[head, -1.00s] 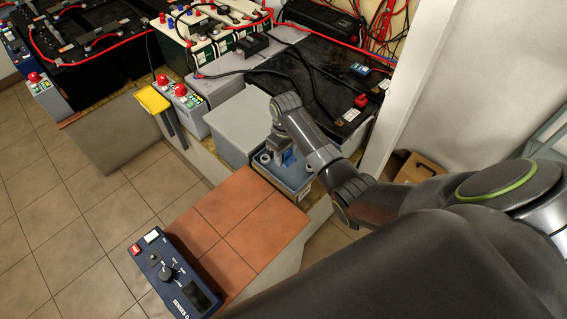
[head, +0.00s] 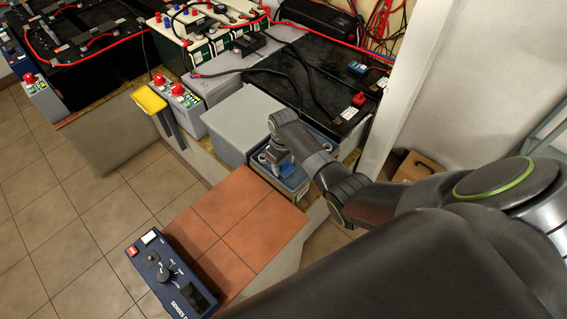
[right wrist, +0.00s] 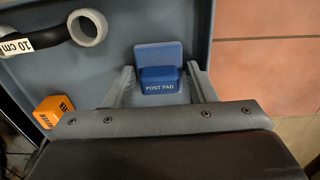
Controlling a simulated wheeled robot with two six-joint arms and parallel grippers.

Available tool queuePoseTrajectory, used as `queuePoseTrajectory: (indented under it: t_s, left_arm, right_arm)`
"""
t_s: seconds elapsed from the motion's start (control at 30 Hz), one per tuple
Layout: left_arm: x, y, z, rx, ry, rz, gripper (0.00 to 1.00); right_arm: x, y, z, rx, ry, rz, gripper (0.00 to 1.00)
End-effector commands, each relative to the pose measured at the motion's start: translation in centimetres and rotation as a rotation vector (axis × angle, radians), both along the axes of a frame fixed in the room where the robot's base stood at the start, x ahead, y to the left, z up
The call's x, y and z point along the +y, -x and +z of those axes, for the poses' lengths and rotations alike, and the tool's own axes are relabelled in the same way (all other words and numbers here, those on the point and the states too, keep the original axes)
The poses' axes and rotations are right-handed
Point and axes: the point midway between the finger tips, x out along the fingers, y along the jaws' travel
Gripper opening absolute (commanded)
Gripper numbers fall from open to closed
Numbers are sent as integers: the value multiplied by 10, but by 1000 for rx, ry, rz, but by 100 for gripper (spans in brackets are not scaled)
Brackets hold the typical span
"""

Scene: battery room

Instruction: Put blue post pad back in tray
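The blue post pad (right wrist: 160,80), with "POST PAD" on its front, shows in the right wrist view over the floor of the grey-blue tray (right wrist: 208,45). I cannot tell if it touches the floor. My right gripper (right wrist: 165,84) has a finger on each side of the pad, with a visible gap on both sides. In the head view, my right gripper (head: 276,152) points down into the tray (head: 292,183), and the blue pad (head: 282,168) shows beside it, partly hidden. My left gripper is in no view.
A grey ring (right wrist: 88,27), a "10 cm" label and an orange block (right wrist: 54,111) are in the tray. A grey box (head: 243,122) stands left of the tray. A black battery (head: 325,95) is behind. A tiled ledge (head: 240,215) with a blue meter (head: 172,275) is in front.

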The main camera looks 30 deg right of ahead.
Motion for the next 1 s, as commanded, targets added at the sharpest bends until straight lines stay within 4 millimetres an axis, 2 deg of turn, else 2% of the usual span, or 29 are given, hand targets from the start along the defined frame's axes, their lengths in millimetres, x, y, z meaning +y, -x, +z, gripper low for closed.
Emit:
queuePoseTrajectory:
  t_s: [0.27,0.43,0.8,1.0]
  left_arm:
    - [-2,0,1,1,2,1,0]
    - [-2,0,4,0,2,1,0]
    - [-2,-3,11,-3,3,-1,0]
    - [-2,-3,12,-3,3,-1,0]
  right_arm:
    - [0,0,1,0,0,0,52]
    - [0,-1,14,-2,0,0,52]
    - [0,-1,85,-5,0,0,52]
    - [0,-1,114,-3,0,0,52]
